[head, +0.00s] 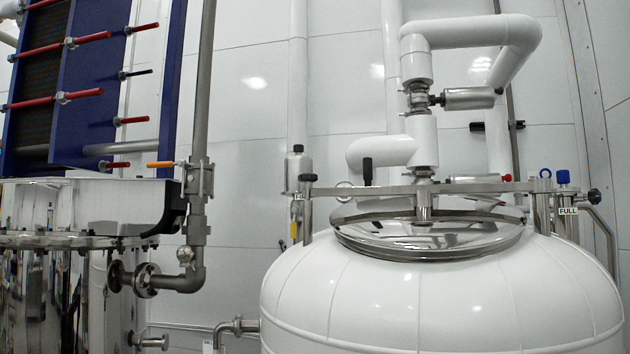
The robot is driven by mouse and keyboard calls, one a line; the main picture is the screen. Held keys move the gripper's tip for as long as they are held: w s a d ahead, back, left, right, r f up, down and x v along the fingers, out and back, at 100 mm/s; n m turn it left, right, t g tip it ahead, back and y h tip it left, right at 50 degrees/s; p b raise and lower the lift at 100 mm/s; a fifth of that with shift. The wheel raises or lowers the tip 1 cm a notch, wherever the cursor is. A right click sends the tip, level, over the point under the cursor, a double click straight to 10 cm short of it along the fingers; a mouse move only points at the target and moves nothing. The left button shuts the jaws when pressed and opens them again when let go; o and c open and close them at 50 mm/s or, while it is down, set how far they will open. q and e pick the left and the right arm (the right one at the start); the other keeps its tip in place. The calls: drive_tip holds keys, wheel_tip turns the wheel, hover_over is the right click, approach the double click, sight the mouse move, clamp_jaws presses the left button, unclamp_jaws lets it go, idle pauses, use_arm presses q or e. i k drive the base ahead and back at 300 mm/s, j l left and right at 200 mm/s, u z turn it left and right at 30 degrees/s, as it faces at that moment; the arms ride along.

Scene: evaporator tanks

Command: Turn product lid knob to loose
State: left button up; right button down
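A white round tank (440,300) fills the lower right of the head view. A shiny steel lid (430,236) lies flat on its top, with a steel crossbar (460,188) over it. A dark knob (594,196) sits at the bar's right end, and a black upright handle (367,172) stands near its left part. I cannot tell which of these is the product lid knob, or whether it is tight or loose. Neither of my grippers is in view.
White pipes (480,32) with a valve rise above the lid. A blue-topped fitting (563,178) and a FULL label (568,211) are at the right. A polished steel tank (50,260) and grey vertical pipe (203,90) stand left. A gap separates the tanks.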

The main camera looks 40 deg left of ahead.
sight(308, 178)
drive_tip(key=k+j, duration=0.1)
drive_tip(key=j, duration=0.3)
drive_tip(key=k+j+z, duration=0.1)
drive_tip(key=j, duration=0.35)
drive_tip(key=k+j, duration=0.1)
drive_tip(key=j, duration=0.3)
drive_tip(key=k+j, duration=0.1)
drive_tip(key=j, duration=0.3)
drive_tip(key=k+j+z, duration=0.1)
drive_tip(key=j, duration=0.3)
drive_tip(key=k+j, duration=0.15)
drive_tip(key=j, duration=0.25)
drive_tip(key=k+j, duration=0.15)
drive_tip(key=j, duration=0.25)
drive_tip(key=i+z, duration=0.05)
